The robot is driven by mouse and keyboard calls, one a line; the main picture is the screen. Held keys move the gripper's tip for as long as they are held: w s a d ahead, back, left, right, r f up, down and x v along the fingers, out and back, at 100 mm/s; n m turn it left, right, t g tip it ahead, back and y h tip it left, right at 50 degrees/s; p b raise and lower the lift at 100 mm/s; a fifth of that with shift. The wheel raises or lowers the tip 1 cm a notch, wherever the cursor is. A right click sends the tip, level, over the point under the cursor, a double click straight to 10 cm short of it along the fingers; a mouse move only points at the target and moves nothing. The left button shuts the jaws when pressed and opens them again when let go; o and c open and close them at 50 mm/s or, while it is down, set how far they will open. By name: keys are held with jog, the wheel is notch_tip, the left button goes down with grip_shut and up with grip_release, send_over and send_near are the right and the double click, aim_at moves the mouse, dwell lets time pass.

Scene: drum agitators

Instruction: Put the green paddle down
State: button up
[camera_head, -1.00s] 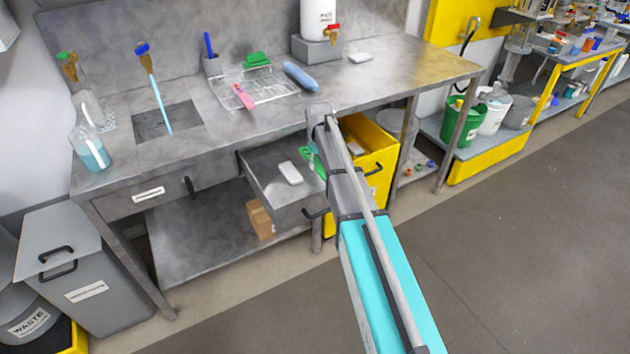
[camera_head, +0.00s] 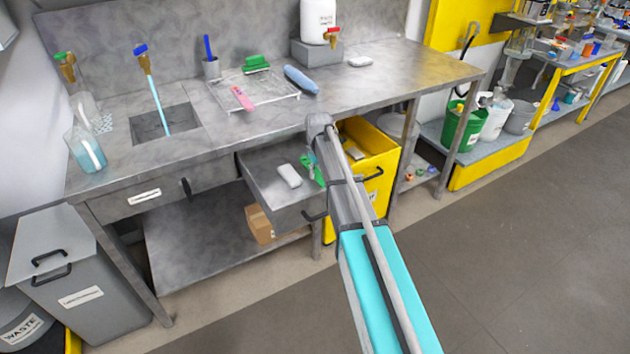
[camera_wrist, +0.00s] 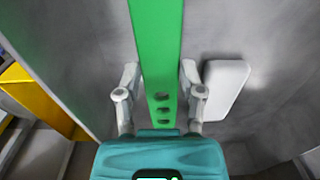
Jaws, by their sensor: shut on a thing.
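The green paddle (camera_wrist: 157,45) runs up the middle of the wrist view, with several dark holes near its lower end. My gripper (camera_wrist: 159,75) is shut on it, one finger on each side. In the head view the green paddle (camera_head: 319,173) shows partly behind my arm, over the right part of the open grey drawer (camera_head: 262,190). The wrist view looks down on the drawer's grey floor. I cannot tell whether the paddle touches that floor. My gripper is mostly hidden behind my arm in the head view.
A white block (camera_head: 289,175) lies in the drawer, left of the paddle; it also shows in the wrist view (camera_wrist: 225,88). A yellow bin (camera_head: 372,165) stands just right of the drawer. The steel bench top (camera_head: 350,95) holds a rack, brush and bottle above.

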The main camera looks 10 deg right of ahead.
aim_at(318, 175)
jog(key=shift+f+b, duration=0.75)
jog(key=shift+f, duration=0.3)
jog(key=shift+f, duration=0.1)
jog(key=o, duration=1.2)
jog(key=shift+c, duration=0.2)
notch_tip(318, 175, up, 12)
jog(key=p, duration=1.2)
